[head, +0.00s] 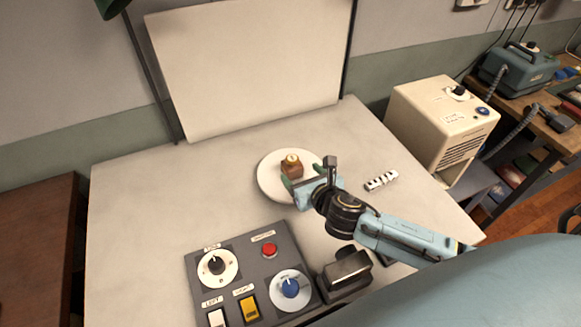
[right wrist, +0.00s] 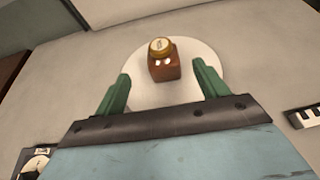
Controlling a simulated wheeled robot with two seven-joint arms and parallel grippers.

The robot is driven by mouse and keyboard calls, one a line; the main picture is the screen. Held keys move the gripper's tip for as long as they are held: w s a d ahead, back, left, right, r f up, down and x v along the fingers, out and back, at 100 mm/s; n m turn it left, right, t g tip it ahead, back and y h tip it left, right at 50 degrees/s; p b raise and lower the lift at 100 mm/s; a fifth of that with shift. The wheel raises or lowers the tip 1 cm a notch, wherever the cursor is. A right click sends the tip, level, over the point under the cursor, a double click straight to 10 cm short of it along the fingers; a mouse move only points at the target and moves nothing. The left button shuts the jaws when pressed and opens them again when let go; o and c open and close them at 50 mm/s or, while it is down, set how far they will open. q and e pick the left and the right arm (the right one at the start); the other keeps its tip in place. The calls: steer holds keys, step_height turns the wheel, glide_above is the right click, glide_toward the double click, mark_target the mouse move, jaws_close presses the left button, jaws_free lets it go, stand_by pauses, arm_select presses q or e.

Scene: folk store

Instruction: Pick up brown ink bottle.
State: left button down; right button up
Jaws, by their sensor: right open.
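The brown ink bottle (head: 291,169) stands upright on a round white plate (head: 270,186) on the table. It has a square brown body and a round yellowish cap. My right gripper (head: 301,184) is close in front of the bottle in the head view, partly covering the plate. In the right wrist view the bottle (right wrist: 164,66) is centred a little beyond the two green fingers of my right gripper (right wrist: 162,84). The fingers are wide apart with nothing between them, and I see no contact with the bottle. My left gripper is not in view.
A grey control panel (head: 246,262) with knobs and switches sits at the table's front. A dark device (head: 346,272) stands beside it. A small white ridged block (head: 381,181) lies right of the plate. A white board (head: 245,65) stands behind. The table's left side is clear.

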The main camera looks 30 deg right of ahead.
mark_target(295, 167)
steer(key=b+x, duration=0.1)
steer(key=x, duration=0.7)
steer(key=shift+d+f, duration=0.15)
steer(key=shift+f, duration=0.1)
steer(key=c, duration=1.1)
